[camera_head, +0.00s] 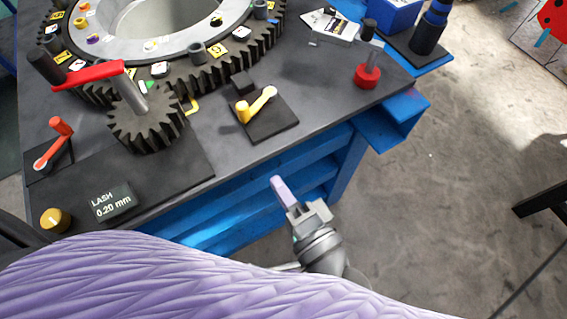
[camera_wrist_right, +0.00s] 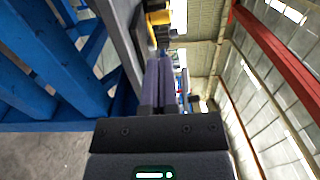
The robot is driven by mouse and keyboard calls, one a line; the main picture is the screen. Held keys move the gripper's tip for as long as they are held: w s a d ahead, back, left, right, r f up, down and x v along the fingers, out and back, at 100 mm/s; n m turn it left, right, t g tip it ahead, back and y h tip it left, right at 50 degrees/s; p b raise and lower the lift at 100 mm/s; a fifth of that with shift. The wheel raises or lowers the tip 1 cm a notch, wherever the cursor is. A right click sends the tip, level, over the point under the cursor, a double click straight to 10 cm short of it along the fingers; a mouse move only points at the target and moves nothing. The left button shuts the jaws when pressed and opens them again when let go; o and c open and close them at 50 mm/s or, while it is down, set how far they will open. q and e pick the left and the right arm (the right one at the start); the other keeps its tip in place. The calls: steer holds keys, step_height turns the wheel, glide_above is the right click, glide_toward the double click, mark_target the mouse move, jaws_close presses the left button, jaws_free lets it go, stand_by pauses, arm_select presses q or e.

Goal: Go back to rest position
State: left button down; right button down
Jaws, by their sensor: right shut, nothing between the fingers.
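My right gripper (camera_head: 279,184) is in front of the near edge of the dark worktop (camera_head: 330,95), over the blue frame below it. Its pale purple fingers are together, empty, and apart from everything on the worktop. In the right wrist view the two fingers (camera_wrist_right: 158,80) lie side by side with no object between them, close to the worktop's edge. My left gripper is not in the head view.
The worktop carries a large ring gear (camera_head: 200,75), a small gear (camera_head: 145,122) with a red crank (camera_head: 88,76), a yellow lever (camera_head: 257,104), a red lever (camera_head: 55,143), a gold knob (camera_head: 55,220) and a LASH display (camera_head: 112,203). Open floor (camera_head: 460,140) lies to the right.

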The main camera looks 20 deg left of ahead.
steer(key=s+d+f+n+g+h, duration=0.2)
steer(key=d+f+n+g+h, duration=0.15)
steer(key=d, duration=0.35)
steer(key=s+d+f+n+g+h, duration=0.25)
steer(key=d+n+h, duration=0.2)
steer(key=d, duration=0.25)
steer(key=s+d+f+n+g+h, duration=0.25)
steer(key=d+g+h, duration=0.2)
steer(key=d, duration=0.25)
step_height(320, 180, down, 16)
steer(key=s, duration=0.2)
steer(key=s+d+f+g, duration=0.2)
steer(key=s+d+f, duration=0.1)
steer(key=s+f, duration=0.8)
steer(key=s+n+h, duration=0.1)
steer(key=s, duration=0.2)
steer(key=shift+s+d+f, duration=0.15)
steer(key=shift+d+f, duration=0.1)
steer(key=shift+f, duration=0.1)
